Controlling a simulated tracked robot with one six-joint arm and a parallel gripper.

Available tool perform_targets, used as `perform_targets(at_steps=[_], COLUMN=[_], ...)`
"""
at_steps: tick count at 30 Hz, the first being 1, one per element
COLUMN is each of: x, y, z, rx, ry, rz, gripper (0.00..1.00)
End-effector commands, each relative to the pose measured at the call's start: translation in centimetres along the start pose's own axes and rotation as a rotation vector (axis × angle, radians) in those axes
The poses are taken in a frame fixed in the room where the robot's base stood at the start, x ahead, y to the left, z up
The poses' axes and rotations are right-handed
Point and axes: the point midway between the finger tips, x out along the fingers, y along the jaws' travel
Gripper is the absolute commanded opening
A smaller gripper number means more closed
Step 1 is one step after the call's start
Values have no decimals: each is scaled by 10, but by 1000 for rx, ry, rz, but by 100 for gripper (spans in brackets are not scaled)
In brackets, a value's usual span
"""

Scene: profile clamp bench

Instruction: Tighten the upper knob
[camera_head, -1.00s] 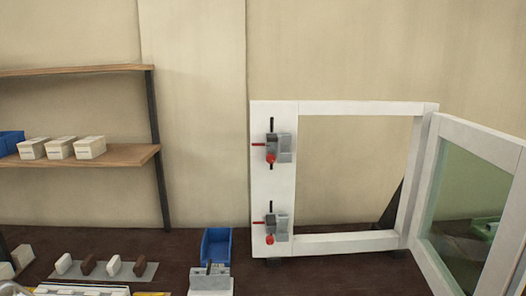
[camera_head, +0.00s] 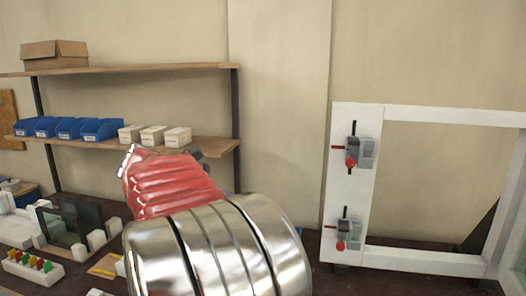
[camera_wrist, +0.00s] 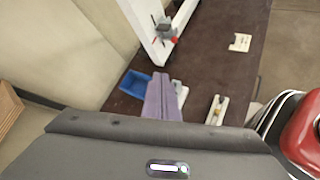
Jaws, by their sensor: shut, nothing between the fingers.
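The upper clamp (camera_head: 361,152) sits on the left post of a white frame, with a red knob (camera_head: 350,162) at its front, a black upright rod and a red pin pointing left. A similar lower clamp (camera_head: 350,230) with its own red knob (camera_head: 340,246) sits below it. In the wrist view one clamp (camera_wrist: 165,29) with red on it shows near the top; I cannot tell which. My gripper (camera_wrist: 163,78) shows there as purple-grey fingers shut together, empty, pointing toward the bench and apart from the clamp. In the head view my arm hides its fingers.
The white frame (camera_head: 440,262) stands at the right on a dark bench (camera_wrist: 215,55). A blue bin (camera_wrist: 135,84) lies beside my fingers in the wrist view. Shelves with blue bins (camera_head: 100,130) and white boxes (camera_head: 178,137) are at the left. Small parts crowd the bench's left.

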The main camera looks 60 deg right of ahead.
Motion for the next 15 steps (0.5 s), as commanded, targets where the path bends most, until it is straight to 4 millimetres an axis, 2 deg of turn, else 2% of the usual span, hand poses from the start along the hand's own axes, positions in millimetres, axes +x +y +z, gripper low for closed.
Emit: perform_targets(at_steps=[1,6,15], x=[12,43,95], y=[12,48,94], z=[8,41,96], rx=[-22,-102,-236], ry=[-57,-252,-581], rz=[-12,-57,-200], gripper=[0,0,0])
